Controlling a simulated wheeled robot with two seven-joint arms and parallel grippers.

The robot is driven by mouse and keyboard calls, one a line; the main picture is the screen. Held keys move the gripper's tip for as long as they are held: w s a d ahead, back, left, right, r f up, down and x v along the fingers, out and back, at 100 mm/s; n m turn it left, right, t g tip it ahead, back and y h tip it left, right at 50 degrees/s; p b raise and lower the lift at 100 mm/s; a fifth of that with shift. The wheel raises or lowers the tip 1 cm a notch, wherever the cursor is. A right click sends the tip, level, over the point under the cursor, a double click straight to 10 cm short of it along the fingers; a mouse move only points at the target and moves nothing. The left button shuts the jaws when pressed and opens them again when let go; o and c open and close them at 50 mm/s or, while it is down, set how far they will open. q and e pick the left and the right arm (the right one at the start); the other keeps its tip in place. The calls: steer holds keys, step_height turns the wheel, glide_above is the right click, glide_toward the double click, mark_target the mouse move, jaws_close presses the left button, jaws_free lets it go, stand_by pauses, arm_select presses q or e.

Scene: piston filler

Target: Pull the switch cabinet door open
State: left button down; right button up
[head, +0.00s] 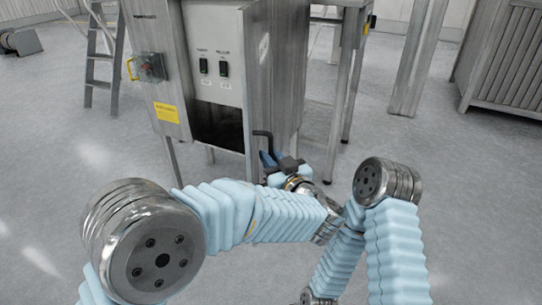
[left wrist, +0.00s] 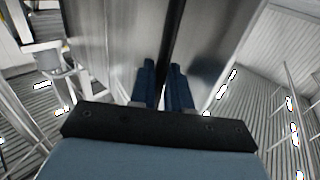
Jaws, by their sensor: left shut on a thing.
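The metal switch cabinet (head: 228,25) stands upright at upper centre-left of the head view. Its light front panel carries two black switches (head: 213,67), with a dark area (head: 217,126) below. A black bent handle (head: 263,135) sticks out by the lower right of this front. My left gripper (head: 274,160) is shut on the handle, its blue fingers low beside the cabinet. In the left wrist view, the fingers (left wrist: 165,88) point at metal surfaces with a dark vertical strip between them. The exact grip is partly hidden. My right gripper is not in view.
A side panel with a yellow label (head: 166,112) and a switch box (head: 149,67) is left of the front. A ladder (head: 101,60) stands further left. Metal legs (head: 340,110) and a slatted metal bin (head: 508,60) are to the right. The grey floor between is clear.

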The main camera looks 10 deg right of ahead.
arm_select(q)
steer(key=shift+w+d+r, duration=0.15)
steer(key=shift+d+r, duration=0.1)
steer(key=shift+r, duration=0.05)
steer(key=c, duration=1.4)
jaws_free()
steer(key=shift+w, duration=0.1)
steer(key=shift+o, duration=0.7)
steer(key=shift+w+f, duration=0.1)
steer(key=shift+f, duration=0.15)
